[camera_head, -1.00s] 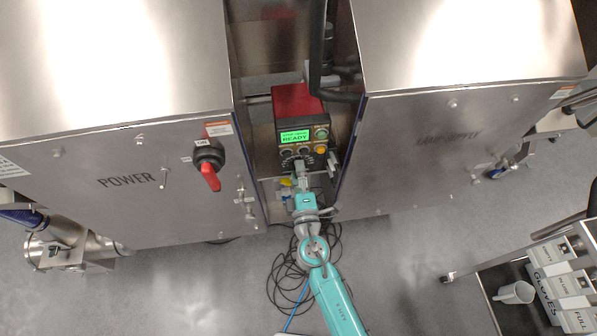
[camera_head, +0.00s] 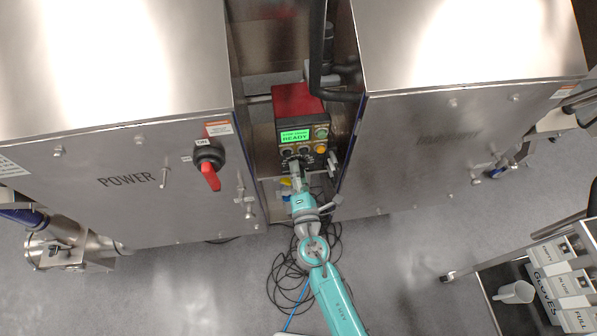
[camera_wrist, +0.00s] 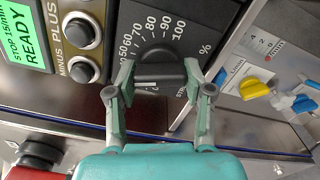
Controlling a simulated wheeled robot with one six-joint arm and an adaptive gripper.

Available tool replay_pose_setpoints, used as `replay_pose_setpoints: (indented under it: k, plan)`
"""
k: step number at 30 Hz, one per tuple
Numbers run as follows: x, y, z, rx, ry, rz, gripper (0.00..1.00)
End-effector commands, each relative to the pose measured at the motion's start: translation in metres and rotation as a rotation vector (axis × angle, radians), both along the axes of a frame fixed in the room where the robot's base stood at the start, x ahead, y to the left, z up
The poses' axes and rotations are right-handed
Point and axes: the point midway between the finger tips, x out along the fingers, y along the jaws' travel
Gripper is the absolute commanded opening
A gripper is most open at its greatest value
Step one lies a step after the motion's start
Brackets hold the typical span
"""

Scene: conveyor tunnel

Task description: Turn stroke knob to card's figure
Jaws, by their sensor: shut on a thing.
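The stroke knob (camera_wrist: 158,68) is a black dial knob with a percent scale around it; figures from 50 to 100 are readable in the wrist view. My gripper (camera_wrist: 160,78) has one finger on each side of the knob and is shut on it. The lower part of the scale is hidden behind the knob and fingers. In the head view my gripper (camera_head: 296,176) reaches the lower part of the red and black control box (camera_head: 298,100). A small white card-like plate (camera_wrist: 264,45) with marks is right of the panel; its figure is too small to read surely.
The green display (camera_wrist: 24,36) reads READY, with the PLUS button (camera_wrist: 82,30) and MINUS button (camera_wrist: 84,71) beside it. Yellow (camera_wrist: 254,89) and blue valve handles are at the right. Steel cabinets (camera_head: 110,185) flank the narrow gap. Cables (camera_head: 287,280) lie on the floor.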

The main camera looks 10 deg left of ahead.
Motion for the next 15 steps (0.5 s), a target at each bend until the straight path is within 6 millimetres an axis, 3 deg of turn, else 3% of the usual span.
replay_pose_setpoints:
  k: [9, 10, 12, 15]
  plan:
    - [-0.0008, 0.0009, -0.0014, -0.002, 0.002, 0.003, 0.17]
    - [-0.0008, 0.0009, -0.0014, -0.002, 0.002, 0.003, 0.57]
    - [-0.0008, 0.0009, -0.0012, -0.001, 0.002, 0.003, 0.74]
    - [-0.0006, 0.0006, -0.0009, -0.001, 0.002, 0.002, 0.77]
